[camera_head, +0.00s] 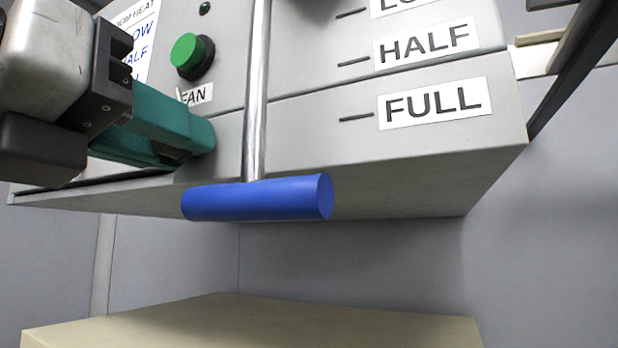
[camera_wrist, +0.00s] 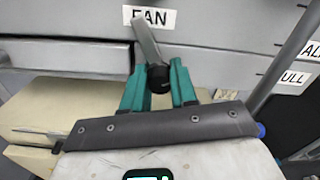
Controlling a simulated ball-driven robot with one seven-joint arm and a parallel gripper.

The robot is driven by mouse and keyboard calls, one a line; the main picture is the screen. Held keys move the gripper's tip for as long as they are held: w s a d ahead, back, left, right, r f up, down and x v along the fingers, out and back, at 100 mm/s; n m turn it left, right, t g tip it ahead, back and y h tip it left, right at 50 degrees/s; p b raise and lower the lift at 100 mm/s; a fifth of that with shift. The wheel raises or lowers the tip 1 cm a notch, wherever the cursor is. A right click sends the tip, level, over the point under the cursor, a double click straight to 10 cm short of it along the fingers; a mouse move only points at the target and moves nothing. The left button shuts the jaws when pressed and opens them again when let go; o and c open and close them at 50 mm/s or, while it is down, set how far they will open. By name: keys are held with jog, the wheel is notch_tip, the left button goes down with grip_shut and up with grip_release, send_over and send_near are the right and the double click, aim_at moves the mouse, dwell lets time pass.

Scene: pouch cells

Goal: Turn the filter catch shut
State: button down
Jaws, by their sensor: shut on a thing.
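The filter catch (camera_wrist: 147,42) is a grey lever with a dark end, on the front of the grey cabinet below the FAN label in the wrist view. It slants from upper left down to the right. My gripper (camera_wrist: 159,72) has its teal fingers closed around the catch's dark lower end. In the head view my gripper (camera_head: 205,140) is at the left, against the lower front of the cabinet, and its fingers hide most of the catch.
A rod with a blue handle (camera_head: 255,198) hangs just right of my gripper. A green FAN button (camera_head: 190,52) is above it. LOW, HALF and FULL marks are on the cabinet (camera_head: 330,165). A beige surface (camera_head: 250,325) lies below, with clear space between.

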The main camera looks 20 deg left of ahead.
jog(key=n+b, duration=0.4)
jog(key=n, duration=0.2)
jog(key=shift+a+f+n, duration=0.1)
jog(key=shift+n, duration=0.2)
jog(key=n+b, duration=0.3)
jog(key=n, duration=0.1)
jog(key=shift+n+b, duration=0.55)
jog(key=shift+n, duration=0.65)
jog(key=c, duration=1.2)
grip_release()
jog(key=shift+o, duration=0.2)
jog(key=s+b, duration=0.2)
jog(key=s, duration=0.9)
jog(key=shift+a, duration=0.45)
